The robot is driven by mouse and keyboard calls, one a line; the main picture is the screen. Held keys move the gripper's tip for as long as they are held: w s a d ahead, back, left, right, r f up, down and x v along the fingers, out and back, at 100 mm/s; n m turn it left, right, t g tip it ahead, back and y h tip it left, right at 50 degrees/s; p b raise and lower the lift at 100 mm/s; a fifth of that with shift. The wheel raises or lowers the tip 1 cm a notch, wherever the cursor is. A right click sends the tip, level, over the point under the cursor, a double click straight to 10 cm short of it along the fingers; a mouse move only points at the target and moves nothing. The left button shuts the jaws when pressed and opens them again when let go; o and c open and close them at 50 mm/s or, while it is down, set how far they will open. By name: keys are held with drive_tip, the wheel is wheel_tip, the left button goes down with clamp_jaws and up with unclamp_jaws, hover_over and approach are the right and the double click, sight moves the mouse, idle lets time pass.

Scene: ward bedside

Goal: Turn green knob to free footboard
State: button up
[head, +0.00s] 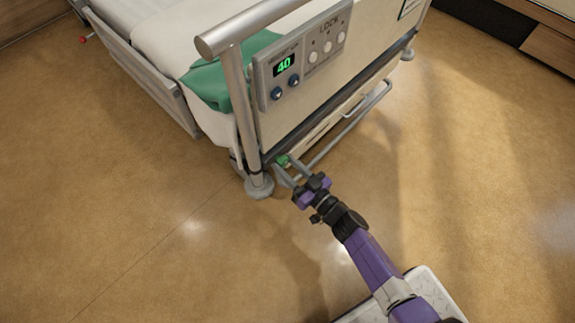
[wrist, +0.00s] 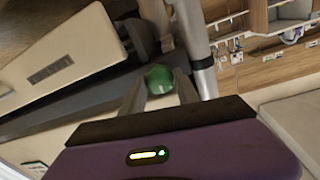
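The green knob (wrist: 158,77) sits low on the bed end; in the head view it is a small green spot (head: 283,160) beside the corner post. It has a small pale mark on its face. My gripper (wrist: 160,88) points at it with its two fingers apart, one on each side of the knob. In the head view my gripper (head: 284,168) reaches in low at the footboard's left corner. Contact between the fingers and the knob cannot be made out. The footboard (head: 370,45) stands upright at the bed end.
A control panel (head: 303,58) with a green "40" display is on the footboard. A thick metal post (head: 243,110) with a round foot (head: 259,187) stands just left of the knob. A lower rail (head: 350,125) runs to the right. The floor in front is clear.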

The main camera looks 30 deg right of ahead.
clamp_jaws()
drive_tip(key=shift+n, duration=0.3)
drive_tip(key=n+b, duration=0.1)
drive_tip(key=n, duration=0.2)
drive_tip(key=shift+f+b, duration=0.15)
drive_tip(key=shift+b, duration=0.2)
drive_tip(key=n+b, duration=0.2)
drive_tip(key=n, duration=0.3)
drive_tip(key=shift+n+y, duration=0.3)
drive_tip(key=shift+y, duration=0.1)
drive_tip(key=n+b, duration=0.2)
drive_tip(key=n, duration=0.2)
drive_tip(key=shift+f+n, duration=0.1)
drive_tip(key=shift+n, duration=0.3)
drive_tip(key=n+y+b, duration=0.1)
drive_tip(key=n, duration=0.3)
drive_tip(key=shift+d, duration=0.1)
drive_tip(key=shift+n, duration=0.5)
